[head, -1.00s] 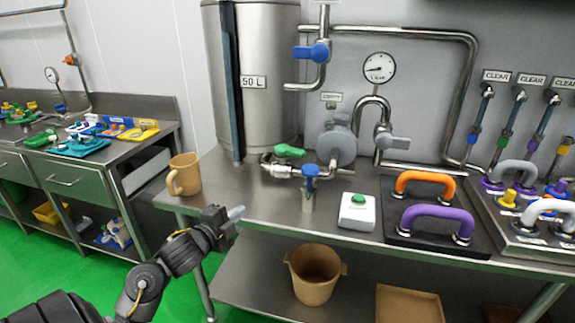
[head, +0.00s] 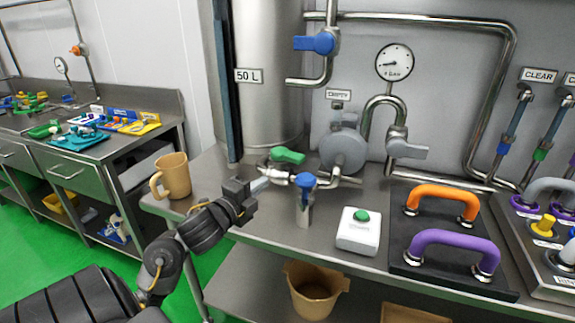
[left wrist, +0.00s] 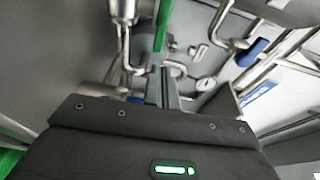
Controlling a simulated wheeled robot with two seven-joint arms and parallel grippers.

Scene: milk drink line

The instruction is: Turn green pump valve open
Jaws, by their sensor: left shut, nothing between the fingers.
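The green pump valve handle (head: 288,156) sits on the pipe between the steel tank (head: 270,90) and the grey pump (head: 343,150). It lies roughly along the pipe, tilted slightly. My left gripper (head: 262,184) is shut and empty, just left of and below the valve, with a small gap as seen in the head view. In the left wrist view the green handle (left wrist: 164,24) stands beyond the shut fingertips (left wrist: 162,75). My right gripper is not in view.
A blue-topped tap (head: 305,200) stands right of my left gripper. A tan mug (head: 172,175) is on the left. A white box with a green button (head: 358,230) and orange (head: 442,195) and purple (head: 455,245) handles stand to the right.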

